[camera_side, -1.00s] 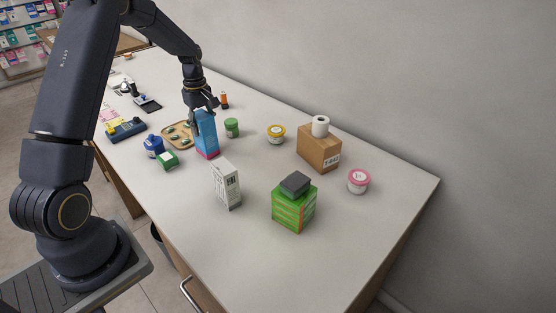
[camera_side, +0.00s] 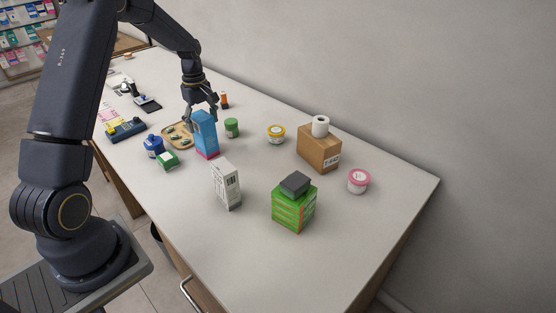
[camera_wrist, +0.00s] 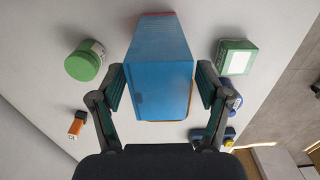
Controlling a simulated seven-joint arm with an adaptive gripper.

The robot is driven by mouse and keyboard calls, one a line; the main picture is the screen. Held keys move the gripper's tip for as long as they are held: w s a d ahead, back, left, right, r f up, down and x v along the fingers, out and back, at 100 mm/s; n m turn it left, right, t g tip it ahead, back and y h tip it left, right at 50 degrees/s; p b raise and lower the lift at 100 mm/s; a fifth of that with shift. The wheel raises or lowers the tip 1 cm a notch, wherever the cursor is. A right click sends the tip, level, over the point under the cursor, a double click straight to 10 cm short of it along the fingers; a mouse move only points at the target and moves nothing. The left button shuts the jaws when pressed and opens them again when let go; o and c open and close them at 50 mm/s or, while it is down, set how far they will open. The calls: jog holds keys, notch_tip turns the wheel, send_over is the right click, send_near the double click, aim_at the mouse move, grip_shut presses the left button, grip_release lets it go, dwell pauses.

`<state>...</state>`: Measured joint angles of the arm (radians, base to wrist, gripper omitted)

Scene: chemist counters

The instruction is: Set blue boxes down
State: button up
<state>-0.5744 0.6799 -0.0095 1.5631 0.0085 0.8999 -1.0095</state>
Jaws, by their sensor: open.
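A tall blue box (camera_side: 205,136) with a pink lower band stands upright on the counter (camera_side: 250,195) in the side view. In the wrist view the blue box (camera_wrist: 160,75) fills the middle. My gripper (camera_side: 201,113) is open at the top of the box, and its fingers (camera_wrist: 160,95) show on either side of the box in the wrist view. I cannot tell whether a finger still touches it.
Near the box stand a green jar (camera_side: 232,127), a blue bottle (camera_side: 153,145), a small green box (camera_side: 166,160) and a wooden tray (camera_side: 167,128). A white carton (camera_side: 226,184) and a green box (camera_side: 294,212) stand towards the front. The front right counter is clear.

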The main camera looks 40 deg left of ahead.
notch_tip(320, 180, up, 11)
jog(key=shift+d+f, duration=0.1)
jog(key=shift+d, duration=0.05)
jog(key=s+d+r+m+t, duration=0.2)
jog(key=s+d+r+m, duration=0.35)
jog(key=d, duration=0.45)
jog(key=s+d+r+m+t, duration=0.2)
jog(key=s+d+r+m, duration=0.4)
jog(key=d, duration=0.4)
jog(key=s+d+f+m+t, duration=0.1)
jog(key=s+d+f+m, duration=0.2)
jog(key=s+d+m, duration=0.2)
jog(key=s+m, duration=0.1)
jog(key=s, duration=0.2)
jog(key=shift+s+f+t, duration=0.25)
jog(key=shift+f+t, duration=0.05)
jog(key=shift+f, duration=0.1)
